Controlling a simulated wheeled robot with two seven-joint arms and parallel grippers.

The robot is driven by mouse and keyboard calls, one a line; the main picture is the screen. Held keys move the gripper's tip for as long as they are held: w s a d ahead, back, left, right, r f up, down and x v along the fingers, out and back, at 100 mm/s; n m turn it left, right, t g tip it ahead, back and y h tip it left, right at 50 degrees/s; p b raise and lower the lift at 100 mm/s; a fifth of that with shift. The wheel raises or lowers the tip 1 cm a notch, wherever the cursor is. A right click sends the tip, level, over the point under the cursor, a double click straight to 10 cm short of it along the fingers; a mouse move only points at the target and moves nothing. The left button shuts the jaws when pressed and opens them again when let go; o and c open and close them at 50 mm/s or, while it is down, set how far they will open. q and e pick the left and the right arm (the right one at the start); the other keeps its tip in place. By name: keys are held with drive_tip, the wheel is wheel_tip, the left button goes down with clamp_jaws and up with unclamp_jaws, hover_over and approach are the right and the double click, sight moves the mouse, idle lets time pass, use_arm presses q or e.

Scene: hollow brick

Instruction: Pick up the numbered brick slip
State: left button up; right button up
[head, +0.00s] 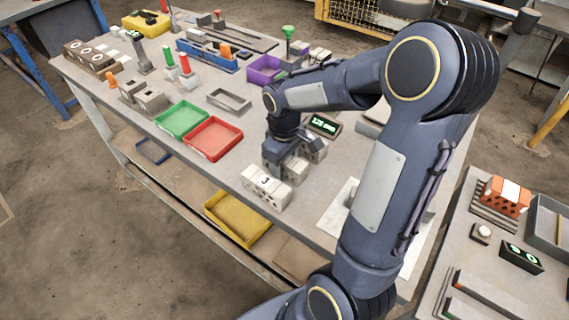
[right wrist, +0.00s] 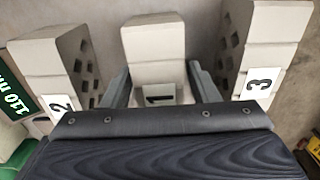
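In the right wrist view, a pale grey brick slip marked 1 (right wrist: 155,45) stands between the fingers of my right gripper (right wrist: 159,85). The fingers lie along both its sides; whether they press on it I cannot tell. Pale blocks with holes, marked 2 (right wrist: 50,60) and 3 (right wrist: 262,45), flank it, apart from the fingers. In the head view, my right gripper (head: 283,150) points down among these blocks, and the nearest block (head: 265,188) shows its number label. The arm hides part of the row. My left gripper is out of view.
A small display (head: 323,125) with green text stands just behind the blocks. A red tray (head: 213,138) and a green tray (head: 182,119) lie to the left. A blue tool tray (head: 207,56) and a purple bin (head: 265,70) stand farther back. The bench's front edge is close to the blocks.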

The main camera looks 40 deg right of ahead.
drive_tip(key=c, duration=0.9)
drive_tip(key=shift+c, duration=0.4)
drive_tip(key=shift+r, duration=0.2)
